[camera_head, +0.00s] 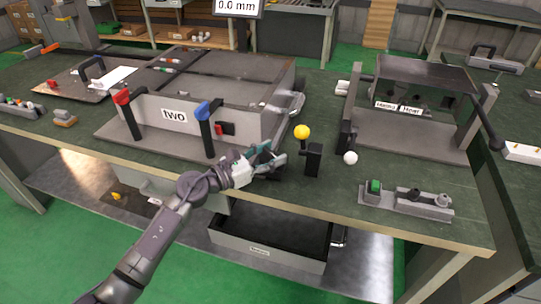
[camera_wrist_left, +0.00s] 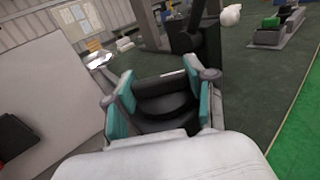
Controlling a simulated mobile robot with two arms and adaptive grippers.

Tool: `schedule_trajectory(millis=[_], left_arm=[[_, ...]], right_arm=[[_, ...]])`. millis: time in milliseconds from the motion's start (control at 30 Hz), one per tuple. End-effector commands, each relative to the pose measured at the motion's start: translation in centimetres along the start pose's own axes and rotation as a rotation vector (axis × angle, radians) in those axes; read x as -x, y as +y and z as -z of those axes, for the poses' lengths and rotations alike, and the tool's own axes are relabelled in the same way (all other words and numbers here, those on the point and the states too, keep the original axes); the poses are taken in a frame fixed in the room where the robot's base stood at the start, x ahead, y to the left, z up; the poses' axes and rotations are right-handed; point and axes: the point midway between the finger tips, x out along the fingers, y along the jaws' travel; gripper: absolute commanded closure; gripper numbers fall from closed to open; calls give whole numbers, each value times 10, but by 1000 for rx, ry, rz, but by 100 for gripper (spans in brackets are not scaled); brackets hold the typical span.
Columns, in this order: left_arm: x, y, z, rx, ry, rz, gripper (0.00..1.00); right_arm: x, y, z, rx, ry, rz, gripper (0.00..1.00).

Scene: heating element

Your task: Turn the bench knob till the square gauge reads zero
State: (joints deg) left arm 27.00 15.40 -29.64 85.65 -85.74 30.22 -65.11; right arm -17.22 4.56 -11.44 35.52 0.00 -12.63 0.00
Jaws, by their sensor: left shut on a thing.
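My left gripper (camera_head: 268,160) is at the front of the bench, just right of the grey box marked "two". In the left wrist view its teal-padded fingers (camera_wrist_left: 165,100) are closed around a dark round knob (camera_wrist_left: 168,82), one finger on each side. In the head view the gripper mostly hides this knob. A white display (camera_head: 237,5) at the top edge reads 0.0 mm and is cut off above; I cannot tell whether it is the square gauge. My right gripper is not in view.
Right of my gripper stand a yellow-knobbed lever (camera_head: 302,132), a white ball (camera_head: 350,158) and a switch block with a green button (camera_head: 375,186). An open drawer (camera_head: 260,251) hangs below.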

Motion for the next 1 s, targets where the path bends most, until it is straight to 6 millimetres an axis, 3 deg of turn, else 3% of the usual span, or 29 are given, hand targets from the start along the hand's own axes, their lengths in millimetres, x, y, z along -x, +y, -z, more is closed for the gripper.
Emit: schedule_trajectory(millis=[33, 167, 567, 1000], left_arm=[[0, 0, 0, 1, 1, 0, 40], [0, 0, 0, 0, 1, -1, 19], [6, 1, 1, 0, 1, -2, 19], [91, 0, 2, 1, 4, -1, 19]], right_arm=[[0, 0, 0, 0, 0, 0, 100], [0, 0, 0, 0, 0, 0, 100], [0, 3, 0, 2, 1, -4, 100], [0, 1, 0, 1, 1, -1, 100]])
